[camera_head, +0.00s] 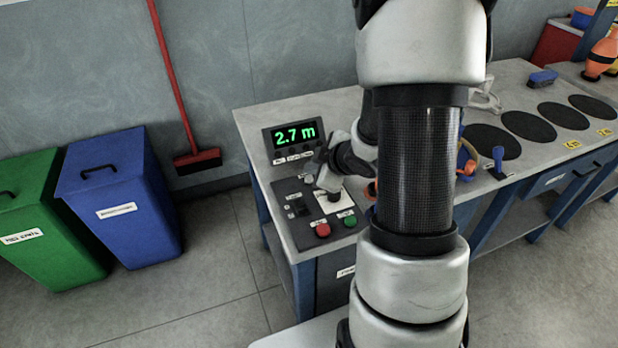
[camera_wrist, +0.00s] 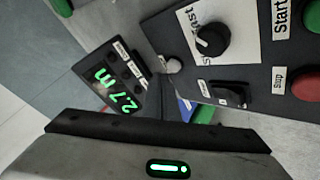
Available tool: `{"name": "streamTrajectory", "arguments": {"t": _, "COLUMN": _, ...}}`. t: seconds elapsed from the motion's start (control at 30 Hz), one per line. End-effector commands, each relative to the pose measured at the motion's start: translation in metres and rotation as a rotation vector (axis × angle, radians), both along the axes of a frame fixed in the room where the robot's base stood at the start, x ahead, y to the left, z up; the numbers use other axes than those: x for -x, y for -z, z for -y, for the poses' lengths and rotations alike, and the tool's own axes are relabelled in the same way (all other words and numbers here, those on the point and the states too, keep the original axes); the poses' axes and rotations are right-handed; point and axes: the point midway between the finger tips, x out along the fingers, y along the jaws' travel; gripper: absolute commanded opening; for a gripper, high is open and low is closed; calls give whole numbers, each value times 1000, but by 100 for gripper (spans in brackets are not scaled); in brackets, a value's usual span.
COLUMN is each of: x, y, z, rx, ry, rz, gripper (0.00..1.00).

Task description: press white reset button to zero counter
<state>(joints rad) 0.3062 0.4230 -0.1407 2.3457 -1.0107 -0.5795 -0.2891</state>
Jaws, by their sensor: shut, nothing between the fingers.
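The counter (camera_head: 295,135) stands on the bench's left end and shows 2.7 m in green digits; it also shows tilted in the wrist view (camera_wrist: 118,90). A small whitish round button (camera_wrist: 173,66) sits on the dark control panel (camera_wrist: 165,28) near the counter; its label is not readable. In the head view it seems to be the small pale spot (camera_head: 308,179). My gripper (camera_head: 325,174) is shut and empty above the panel, close to that spot. I cannot tell whether it touches anything. In the wrist view its fingertips are not clear.
A black speed knob (camera_wrist: 212,40) on a white plate and a black switch (camera_wrist: 230,94) are close by. A red stop button (camera_head: 323,230) and a green start button (camera_head: 350,220) are at the panel's front. Blue (camera_head: 115,200) and green (camera_head: 45,220) bins stand left.

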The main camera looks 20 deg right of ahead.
Motion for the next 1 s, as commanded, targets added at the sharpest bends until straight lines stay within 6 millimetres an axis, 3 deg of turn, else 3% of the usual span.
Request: {"name": "streamTrajectory", "arguments": {"t": 1.0, "x": 0, "y": 9, "z": 0, "rx": 0, "ry": 0, "rz": 0, "gripper": 0}}
